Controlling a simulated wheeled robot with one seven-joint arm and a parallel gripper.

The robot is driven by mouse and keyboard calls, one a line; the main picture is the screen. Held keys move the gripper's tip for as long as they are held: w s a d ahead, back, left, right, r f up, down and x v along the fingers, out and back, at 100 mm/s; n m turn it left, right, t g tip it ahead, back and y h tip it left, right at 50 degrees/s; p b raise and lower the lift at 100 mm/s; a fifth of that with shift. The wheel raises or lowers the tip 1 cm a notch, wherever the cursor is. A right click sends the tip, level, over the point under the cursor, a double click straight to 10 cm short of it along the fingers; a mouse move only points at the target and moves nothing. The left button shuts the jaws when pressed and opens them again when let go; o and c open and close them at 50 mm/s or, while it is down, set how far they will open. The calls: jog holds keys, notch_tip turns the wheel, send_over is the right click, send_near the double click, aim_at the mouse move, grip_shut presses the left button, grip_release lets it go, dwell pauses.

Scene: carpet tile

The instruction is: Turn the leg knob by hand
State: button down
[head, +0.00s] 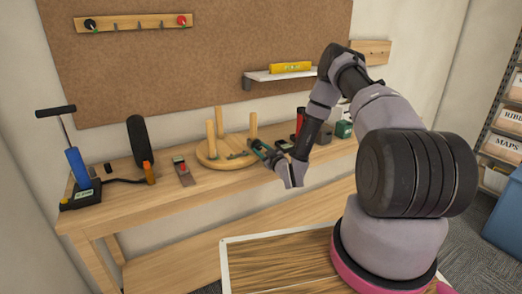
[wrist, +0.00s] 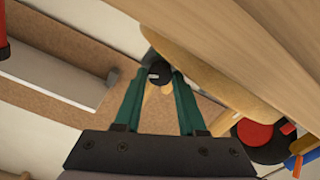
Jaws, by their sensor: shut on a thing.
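A round wooden stool (head: 215,158) lies seat-down on the workbench, with its legs (head: 211,143) pointing up. My gripper (head: 262,149) reaches in low from the right at the stool's right side. In the wrist view, its green fingers (wrist: 159,76) are closed on a small dark round knob (wrist: 158,72) with a pale mark on its face. The knob is not clear in the head view, where the gripper covers that area.
A red cylinder (head: 300,121) and a green box (head: 343,129) are behind my arm. A shelf (head: 268,76) hangs above.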

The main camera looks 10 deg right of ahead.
jog(key=shift+s+f, duration=0.1)
jog(key=shift+f, duration=0.05)
jog(key=c, duration=0.5)
grip_release()
